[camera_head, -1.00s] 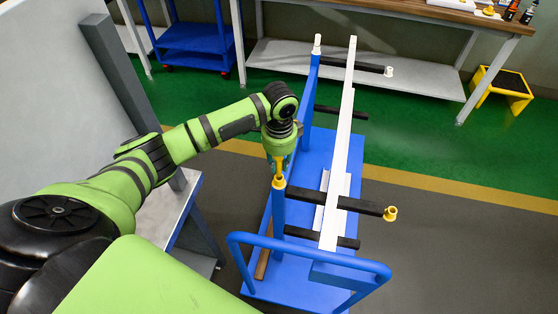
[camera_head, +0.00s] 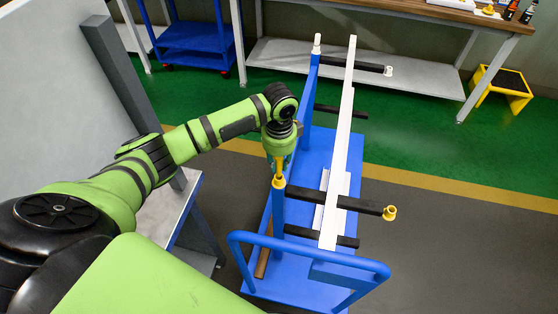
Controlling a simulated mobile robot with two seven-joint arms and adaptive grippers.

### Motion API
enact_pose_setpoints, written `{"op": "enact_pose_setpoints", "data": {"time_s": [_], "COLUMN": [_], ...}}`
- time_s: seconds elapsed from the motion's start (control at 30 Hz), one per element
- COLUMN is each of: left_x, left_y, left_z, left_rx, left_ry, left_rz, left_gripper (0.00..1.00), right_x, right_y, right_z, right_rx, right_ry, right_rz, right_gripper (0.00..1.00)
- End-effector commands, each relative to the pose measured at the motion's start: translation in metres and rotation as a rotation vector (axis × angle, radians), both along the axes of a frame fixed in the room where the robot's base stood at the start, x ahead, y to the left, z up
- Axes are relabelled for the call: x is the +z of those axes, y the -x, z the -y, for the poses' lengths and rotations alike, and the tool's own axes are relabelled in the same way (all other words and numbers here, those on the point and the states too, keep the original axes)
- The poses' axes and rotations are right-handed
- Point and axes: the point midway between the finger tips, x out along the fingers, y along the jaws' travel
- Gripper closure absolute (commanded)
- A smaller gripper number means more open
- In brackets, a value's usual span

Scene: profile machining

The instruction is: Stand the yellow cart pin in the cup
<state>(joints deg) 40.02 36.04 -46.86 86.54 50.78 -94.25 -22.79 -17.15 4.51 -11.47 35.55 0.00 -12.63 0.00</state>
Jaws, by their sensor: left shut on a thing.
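The yellow cart pin (camera_head: 279,169) is upright below my left gripper (camera_head: 279,156), which points down and is shut on it. The pin's lower end is at the yellow cup (camera_head: 278,183) on top of the near blue post. I cannot tell whether it is inside the cup or just above it. The gripper hides the pin's upper part. Another yellow cup-like fitting (camera_head: 390,213) is at the end of the near black arm. My right gripper is not in view.
The blue cart (camera_head: 315,270) carries long white profiles (camera_head: 341,150) on black arms (camera_head: 345,202), close right of my gripper. A white pin (camera_head: 317,42) stands on the far post. A grey panel (camera_head: 60,100) stands at left. The floor right of the cart is clear.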

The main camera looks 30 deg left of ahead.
Motion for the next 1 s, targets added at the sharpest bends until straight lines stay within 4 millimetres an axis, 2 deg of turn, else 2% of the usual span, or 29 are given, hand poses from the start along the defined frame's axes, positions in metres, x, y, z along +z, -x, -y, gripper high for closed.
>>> {"op": "enact_pose_setpoints", "data": {"time_s": [1.0], "left_x": [-0.026], "left_y": [0.0], "left_z": [0.0], "left_rx": [-0.001], "left_ry": [0.0], "left_rz": [-0.001], "left_gripper": [1.0], "right_x": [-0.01], "right_y": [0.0], "right_z": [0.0], "right_rx": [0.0], "right_ry": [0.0], "right_rz": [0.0], "right_gripper": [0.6]}}
